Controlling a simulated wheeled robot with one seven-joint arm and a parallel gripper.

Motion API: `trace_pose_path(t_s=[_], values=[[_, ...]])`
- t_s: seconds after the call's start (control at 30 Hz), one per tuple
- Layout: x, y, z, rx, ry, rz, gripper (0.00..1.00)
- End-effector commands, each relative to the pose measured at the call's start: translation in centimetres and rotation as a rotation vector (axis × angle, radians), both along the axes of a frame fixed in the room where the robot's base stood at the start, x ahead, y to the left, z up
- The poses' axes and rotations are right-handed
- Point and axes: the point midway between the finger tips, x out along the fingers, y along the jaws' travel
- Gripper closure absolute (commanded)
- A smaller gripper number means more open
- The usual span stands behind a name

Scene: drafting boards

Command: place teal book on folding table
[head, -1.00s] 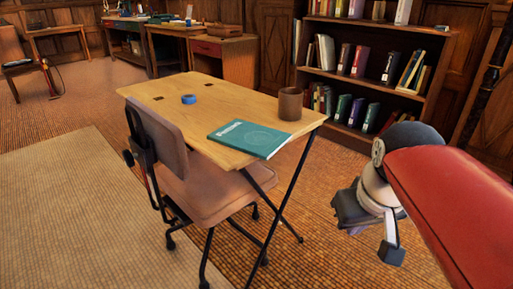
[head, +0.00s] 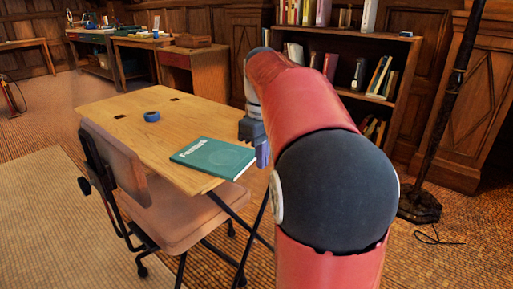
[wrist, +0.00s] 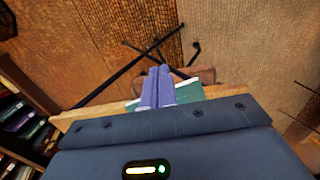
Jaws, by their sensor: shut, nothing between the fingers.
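The teal book (head: 213,157) lies flat on the wooden folding table (head: 125,101), near its front right edge. My gripper (head: 262,157) is just right of the book in the head view, beside the table's right edge, with nothing held. In the wrist view my gripper's purple fingers (wrist: 158,88) are together and partly cover the teal book (wrist: 190,92). Part of the table's edge (wrist: 75,118) shows beyond the gripper body. I cannot tell whether the fingertips touch anything.
A roll of blue tape (head: 152,116) lies on the table. A brown chair (head: 165,215) stands at its front left. A bookshelf (head: 400,45) stands behind my arm, and a dark pole (head: 440,130) at right. Carpet at left is clear.

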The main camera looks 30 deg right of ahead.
Motion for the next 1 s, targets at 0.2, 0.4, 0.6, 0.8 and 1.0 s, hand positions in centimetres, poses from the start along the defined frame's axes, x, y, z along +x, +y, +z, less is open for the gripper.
trace_pose_path(t_s=[0.2, 0.4, 0.6, 0.8, 1.0], values=[[-0.1, 0.0, -5.0, 0.001, 0.001, -0.001, 1.0], [2.7, 1.0, -4.7, 0.0, -0.002, 0.001, 1.0], [3.7, 1.4, -4.7, 0.0, -0.002, 0.0, 1.0], [3.8, 1.4, -4.7, 0.0, -0.002, 0.0, 1.0], [4.1, 1.5, -4.5, -0.001, -0.001, 0.0, 1.0]])
